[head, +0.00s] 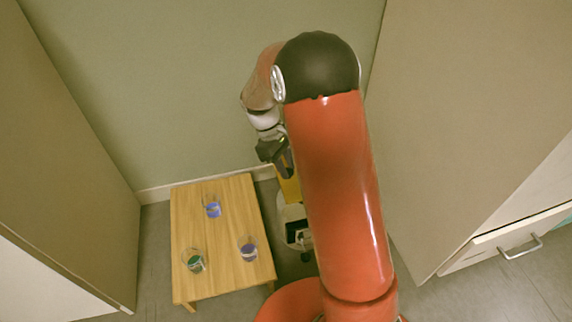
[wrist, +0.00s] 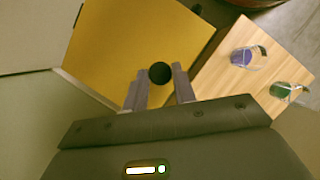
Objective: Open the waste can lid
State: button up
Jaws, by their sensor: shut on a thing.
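The waste can (head: 291,213) stands on the floor just right of the low table, partly hidden behind my arm. Its yellow lid (head: 289,187) is tilted up at the back of the can, and a dark opening shows below it. In the wrist view the lid (wrist: 125,45) fills the upper middle, with a round black knob (wrist: 160,72) on it. My gripper (wrist: 161,80) is shut on this knob, one finger on each side. In the head view my gripper (head: 283,165) is at the lid's upper part.
A low wooden table (head: 237,215) stands left of the can, holding a blue glass (head: 212,207), a green one (head: 194,261) and a purple one (head: 248,250). Tall cabinet sides flank left and right. A drawer handle (head: 520,247) is at right. A wall closes off the back.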

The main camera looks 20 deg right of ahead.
grip_shut()
jog(key=shift+r, duration=0.15)
jog(key=shift+d+r+y+p, duration=0.25)
jog(key=shift+r+p, duration=0.25)
jog(key=shift+p, duration=0.3)
jog(key=d+r+n+y+p, duration=0.2)
jog(key=d+r+y+p, duration=0.7)
jog(key=d+y+p, duration=0.2)
jog(key=shift+d+y+p, duration=0.35)
jog(key=shift+d+y, duration=0.6)
jog(key=shift+d, duration=0.25)
jog(key=shift+r, duration=0.1)
